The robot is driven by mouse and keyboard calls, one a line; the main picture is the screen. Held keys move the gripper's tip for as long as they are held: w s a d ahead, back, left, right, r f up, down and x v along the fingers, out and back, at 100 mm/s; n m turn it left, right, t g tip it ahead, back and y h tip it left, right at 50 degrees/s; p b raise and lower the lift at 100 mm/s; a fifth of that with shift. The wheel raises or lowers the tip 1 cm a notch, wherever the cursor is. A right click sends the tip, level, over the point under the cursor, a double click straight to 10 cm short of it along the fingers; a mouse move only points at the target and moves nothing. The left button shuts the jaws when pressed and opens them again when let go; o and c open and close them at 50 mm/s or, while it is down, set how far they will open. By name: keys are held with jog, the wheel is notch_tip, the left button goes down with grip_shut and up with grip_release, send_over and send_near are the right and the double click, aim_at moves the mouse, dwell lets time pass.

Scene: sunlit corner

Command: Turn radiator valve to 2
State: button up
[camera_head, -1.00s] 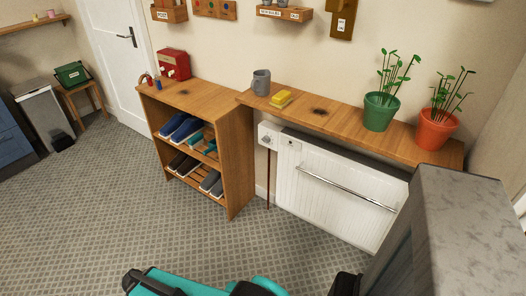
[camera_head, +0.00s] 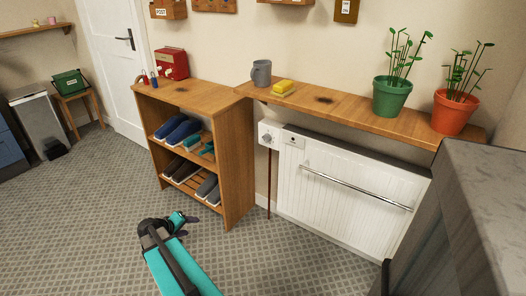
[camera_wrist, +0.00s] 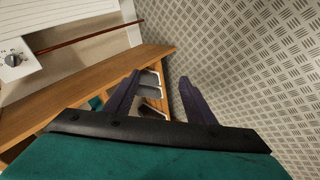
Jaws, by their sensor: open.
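The white radiator (camera_head: 345,185) is on the wall under a wooden shelf. Its valve knob (camera_head: 268,138) is a small grey dial on a white box at the radiator's upper left end. In the wrist view the valve knob (camera_wrist: 13,60) shows at the far left edge; its setting is too small to read. My gripper (camera_head: 190,212) is low over the floor in front of the shoe rack, apart from the valve. In the wrist view my gripper (camera_wrist: 157,85) is open, with two dark fingers spread and nothing between them.
A shoe rack (camera_head: 236,170) with several shoes stands left of the radiator. The shelf (camera_head: 350,115) above holds a grey mug (camera_head: 261,73), a yellow sponge (camera_head: 284,87) and two potted plants. A grey block (camera_head: 480,190) stands at the right. The floor in front is clear.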

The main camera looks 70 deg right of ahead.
jog(key=d+r+m+h+b, duration=0.15)
jog(key=d+b, duration=0.25)
jog(key=d, duration=0.5)
jog(key=m+g+h+b, duration=0.25)
jog(key=h+b, duration=0.45)
jog(key=b, duration=0.9)
send_near(264, 139)
jog(key=a, duration=0.5)
jog(key=shift+w+f, duration=0.15)
jog(key=shift+d, duration=0.2)
jog(key=shift+s+d+b, duration=0.3)
jog(key=shift+d+b, duration=0.15)
jog(key=shift+d, duration=1.75)
jog(key=shift+s+d+b, duration=0.35)
jog(key=shift+d+b, duration=0.15)
jog(key=shift+d, duration=1.7)
jog(key=shift+s+d+b, duration=0.3)
jog(key=shift+d+b, duration=0.15)
jog(key=shift+d, duration=1.8)
